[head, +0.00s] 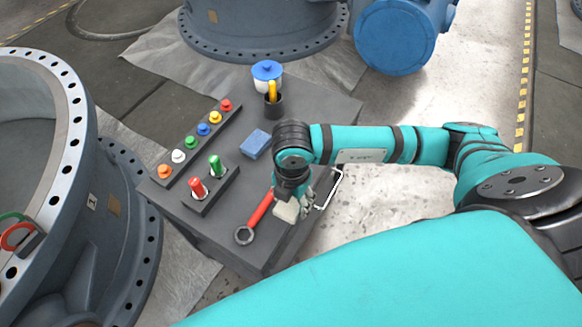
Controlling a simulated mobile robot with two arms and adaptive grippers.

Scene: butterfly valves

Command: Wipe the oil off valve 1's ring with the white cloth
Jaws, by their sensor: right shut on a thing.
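My right gripper (292,199) is over the near right part of the dark grey table, pointing down. It is shut on a small off-white bundle, which looks like the white cloth (284,211), just above the table or touching it; I cannot tell which. A large grey valve body with a bolted flange ring (72,105) stands at the left, cut off by the picture edge. Another grey flanged body (262,40) stands at the top. My left gripper is not in view.
The table (226,238) holds a red-handled wrench (258,215), a blue sponge (255,144), a rack of coloured knobs (202,130), a holder with red and green pieces (209,191), a dark cup (273,106) and a blue-lidded jar (266,72). A blue flanged part (393,37) lies behind.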

